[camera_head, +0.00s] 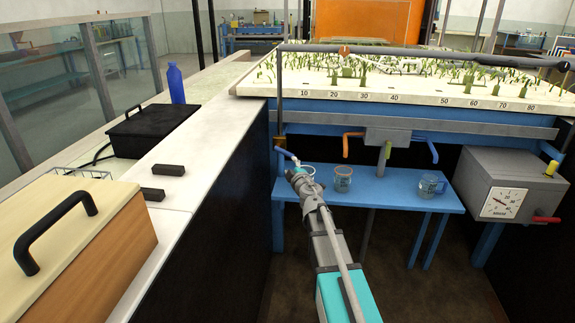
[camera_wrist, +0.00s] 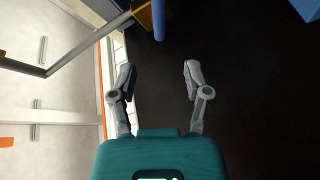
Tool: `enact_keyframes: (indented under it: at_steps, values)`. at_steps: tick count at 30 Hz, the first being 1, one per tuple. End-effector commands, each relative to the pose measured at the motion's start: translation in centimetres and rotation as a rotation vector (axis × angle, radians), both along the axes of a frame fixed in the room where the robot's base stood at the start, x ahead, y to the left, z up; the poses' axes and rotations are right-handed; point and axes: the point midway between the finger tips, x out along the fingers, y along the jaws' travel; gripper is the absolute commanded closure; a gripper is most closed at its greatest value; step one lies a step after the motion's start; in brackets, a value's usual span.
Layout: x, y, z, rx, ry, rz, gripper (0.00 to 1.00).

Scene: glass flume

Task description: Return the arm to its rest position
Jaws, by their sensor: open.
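My arm reaches forward from the bottom of the head view, with teal and grey links. My gripper (camera_head: 297,174) is at its far end, in front of the left end of the blue bench (camera_head: 395,192). In the wrist view my gripper (camera_wrist: 158,72) has its two grey fingers spread apart. Nothing is between them, only dark background. A glass beaker (camera_head: 308,169) shows just behind the gripper in the head view, partly hidden by it. I cannot tell whether they touch.
A beaker (camera_head: 343,179) and a glass mug (camera_head: 428,186) stand on the bench. A blue-tipped spout (camera_head: 288,155) hangs close to my gripper. A grey gauge box (camera_head: 508,185) is at right. A pale counter (camera_head: 185,195) with a wooden box (camera_head: 85,245) runs along the left.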

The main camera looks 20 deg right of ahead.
Motion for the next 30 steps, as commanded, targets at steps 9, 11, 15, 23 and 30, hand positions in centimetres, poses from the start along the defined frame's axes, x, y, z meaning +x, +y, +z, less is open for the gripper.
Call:
enact_keyframes:
  at_steps: [9,11,15,23,30]
  values:
    - [-1.0,-1.1,0.2,0.068,-0.013,-0.099,0.38]
    - [-1.5,-1.7,0.2,0.099,-0.013,-0.146,0.38]
    - [-3.1,-3.2,-0.4,0.197,0.004,-0.285,0.38]
    - [-7.6,-5.3,-4.1,0.400,0.139,-0.561,0.38]
    - [-13.0,-4.9,-9.2,0.570,0.375,-0.768,0.38]
